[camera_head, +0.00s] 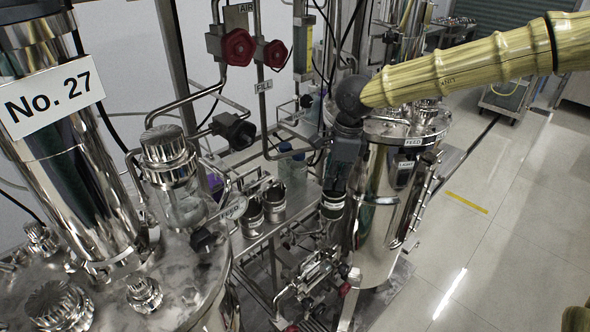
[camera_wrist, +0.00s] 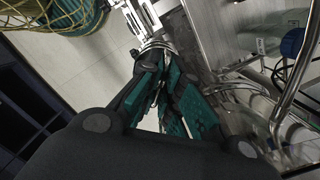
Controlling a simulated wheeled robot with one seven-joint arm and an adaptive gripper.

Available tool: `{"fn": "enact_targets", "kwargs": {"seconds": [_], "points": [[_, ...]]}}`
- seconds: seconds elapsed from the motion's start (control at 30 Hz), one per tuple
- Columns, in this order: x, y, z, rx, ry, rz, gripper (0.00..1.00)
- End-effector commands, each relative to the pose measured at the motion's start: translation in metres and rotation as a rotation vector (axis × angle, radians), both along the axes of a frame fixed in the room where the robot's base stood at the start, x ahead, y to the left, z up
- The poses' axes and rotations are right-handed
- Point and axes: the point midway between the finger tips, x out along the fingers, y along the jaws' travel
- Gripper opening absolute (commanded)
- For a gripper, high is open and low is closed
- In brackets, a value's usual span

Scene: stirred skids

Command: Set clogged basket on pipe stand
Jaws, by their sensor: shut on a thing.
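My gripper (camera_head: 338,185) hangs from the end of my arm, beside the shiny tank labelled FEED. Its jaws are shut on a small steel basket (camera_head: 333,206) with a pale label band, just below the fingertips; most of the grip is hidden. In the wrist view the teal-padded fingers (camera_wrist: 165,98) are close together, and what lies between them is hard to make out. Two similar small labelled steel cups, one on the left (camera_head: 250,216) and one on the right (camera_head: 274,202), stand on the shelf to the left. I cannot tell which fixture is the pipe stand.
The FEED tank (camera_head: 378,225) stands close on the right of my gripper. A large vessel (camera_head: 75,150) marked No. 27 fills the left. Red-handled valves (camera_head: 238,47) and pipes crowd the back. Lower piping (camera_head: 315,275) runs below. The floor (camera_head: 500,200) at right is clear.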

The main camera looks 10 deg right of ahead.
Motion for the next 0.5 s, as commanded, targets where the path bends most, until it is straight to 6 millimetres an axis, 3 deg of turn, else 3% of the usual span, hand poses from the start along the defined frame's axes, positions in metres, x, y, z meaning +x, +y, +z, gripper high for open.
{"fn": "enact_targets", "kwargs": {"seconds": [0.5], "points": [[0.081,0.054,0.002,0.0,-0.001,-0.001,0.0]]}}
